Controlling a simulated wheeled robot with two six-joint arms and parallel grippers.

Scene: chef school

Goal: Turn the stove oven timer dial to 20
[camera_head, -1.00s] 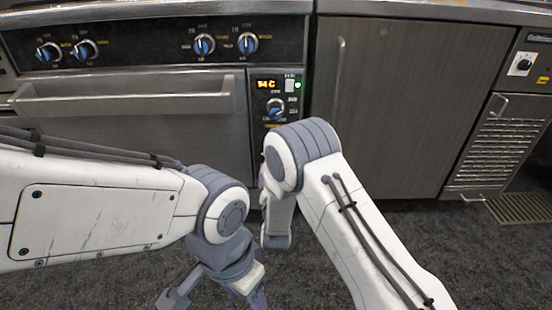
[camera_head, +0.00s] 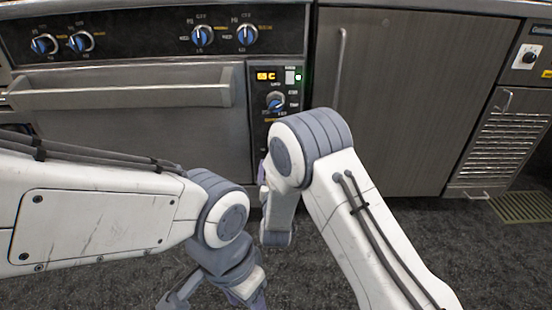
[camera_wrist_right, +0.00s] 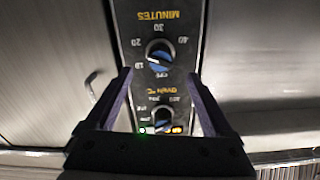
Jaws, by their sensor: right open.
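The timer dial (camera_wrist_right: 160,54), black with a blue grip, is on the stove's dark control panel in the right wrist view, which shows it upside down. Its scale reads MINUTES, with 10, 20, 30 and 40 around it. The blue part lies towards the OFF side; the exact setting is unclear. My right gripper (camera_wrist_right: 160,76) is open, its fingertips either side of the panel near the dial, with nothing between them that I can see held. In the head view my right arm hides the timer dial. My left gripper (camera_head: 214,300) hangs low, open and empty.
The oven door handle (camera_head: 120,94) sticks out to the left. A cabinet door (camera_head: 400,100) stands to the right. Several burner knobs (camera_head: 202,37) line the top panel.

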